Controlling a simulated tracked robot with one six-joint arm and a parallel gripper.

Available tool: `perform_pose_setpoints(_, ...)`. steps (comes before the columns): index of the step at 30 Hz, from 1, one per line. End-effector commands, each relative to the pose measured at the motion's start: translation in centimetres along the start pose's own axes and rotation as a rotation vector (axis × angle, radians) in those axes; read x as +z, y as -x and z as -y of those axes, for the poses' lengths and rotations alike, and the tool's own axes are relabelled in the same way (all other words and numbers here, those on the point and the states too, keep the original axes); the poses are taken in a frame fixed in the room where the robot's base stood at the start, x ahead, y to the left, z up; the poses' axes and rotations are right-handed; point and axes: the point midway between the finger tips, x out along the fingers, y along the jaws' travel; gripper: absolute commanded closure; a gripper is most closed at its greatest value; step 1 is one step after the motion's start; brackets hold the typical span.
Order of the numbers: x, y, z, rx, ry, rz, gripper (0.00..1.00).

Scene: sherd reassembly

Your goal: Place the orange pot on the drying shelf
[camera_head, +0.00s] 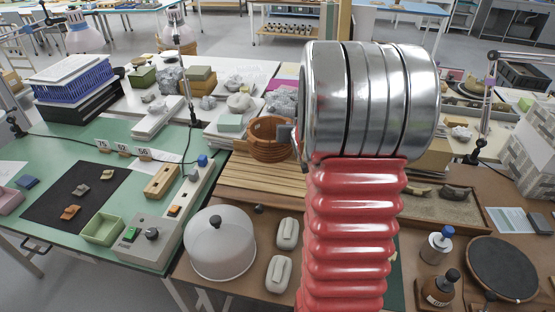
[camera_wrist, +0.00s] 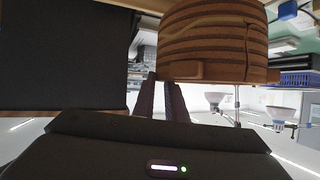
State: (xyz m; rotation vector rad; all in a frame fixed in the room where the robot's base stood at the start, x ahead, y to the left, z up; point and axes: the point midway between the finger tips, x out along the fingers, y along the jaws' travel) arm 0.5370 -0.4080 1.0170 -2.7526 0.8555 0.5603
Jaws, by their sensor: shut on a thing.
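The orange pot (camera_head: 268,141) is a round, ridged, open-topped vessel left of my arm in the head view. It fills the top of the wrist view (camera_wrist: 215,40), with horizontal bands and a crack-like line. My gripper (camera_wrist: 163,82) is shut on the pot at a small lug on its side. In the head view only a grey bit of my gripper (camera_head: 287,134) shows beside the pot. The drying shelf (camera_head: 255,178), made of pale wooden slats, lies below and in front of the pot. Whether the pot touches the slats cannot be told.
My arm hides much of the right-hand table. A green block (camera_head: 230,123) and grey stones are behind and left. The slats' front part is bare.

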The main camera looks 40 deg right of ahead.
Motion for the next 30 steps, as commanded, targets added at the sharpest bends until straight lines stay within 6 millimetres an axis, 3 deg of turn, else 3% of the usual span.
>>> perform_pose_setpoints(13, 4.6, -2.2, -0.5, 0.000, -0.002, -0.003, 1.00)
perform_pose_setpoints(30, 5.8, -2.8, -0.6, 0.001, -0.002, -0.004, 1.00)
